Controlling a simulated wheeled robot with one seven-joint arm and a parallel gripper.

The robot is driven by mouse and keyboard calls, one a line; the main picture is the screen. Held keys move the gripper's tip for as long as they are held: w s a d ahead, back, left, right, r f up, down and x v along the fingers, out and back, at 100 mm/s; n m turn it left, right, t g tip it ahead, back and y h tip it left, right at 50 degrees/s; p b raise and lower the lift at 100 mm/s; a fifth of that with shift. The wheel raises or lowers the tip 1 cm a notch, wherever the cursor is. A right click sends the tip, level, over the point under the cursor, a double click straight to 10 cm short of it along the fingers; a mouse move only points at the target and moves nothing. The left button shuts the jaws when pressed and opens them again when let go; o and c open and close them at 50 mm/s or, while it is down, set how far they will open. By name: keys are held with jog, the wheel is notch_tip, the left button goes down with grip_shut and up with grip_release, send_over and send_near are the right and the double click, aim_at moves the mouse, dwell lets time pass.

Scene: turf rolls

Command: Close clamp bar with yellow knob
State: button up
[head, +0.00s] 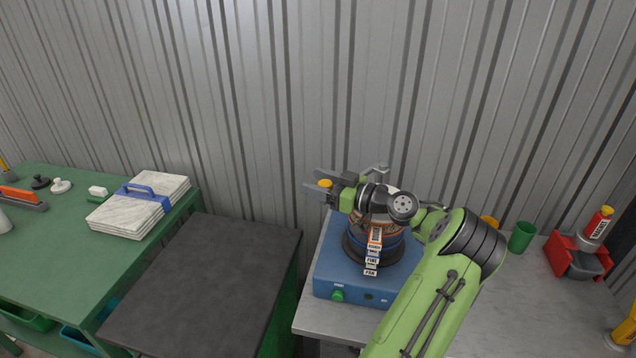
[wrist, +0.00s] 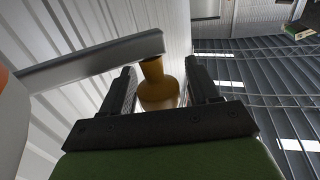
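The yellow knob (head: 325,183) shows between the fingers of my gripper (head: 318,182) in the head view. In the wrist view the knob (wrist: 157,88) stands between the two fingertips (wrist: 163,85), with gaps visible on both sides, so my gripper is open around it. The grey metal clamp bar (wrist: 90,62) runs from the left to the knob's end in the wrist view. Below my wrist, a blue machine (head: 340,275) carries a round stack (head: 393,245) with a strip of labels. My arm hides much of the stack and the bar in the head view.
The machine stands on a grey table (head: 540,310) against a corrugated wall (head: 260,110). A green cup (head: 521,237) and a red bin (head: 578,259) are at right. A dark-topped table (head: 205,280) and a green table (head: 60,240) with a white stack (head: 135,215) are left.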

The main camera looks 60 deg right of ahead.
jog(key=shift+r, duration=0.1)
notch_tip(320, 180, up, 10)
jog(key=p, duration=0.1)
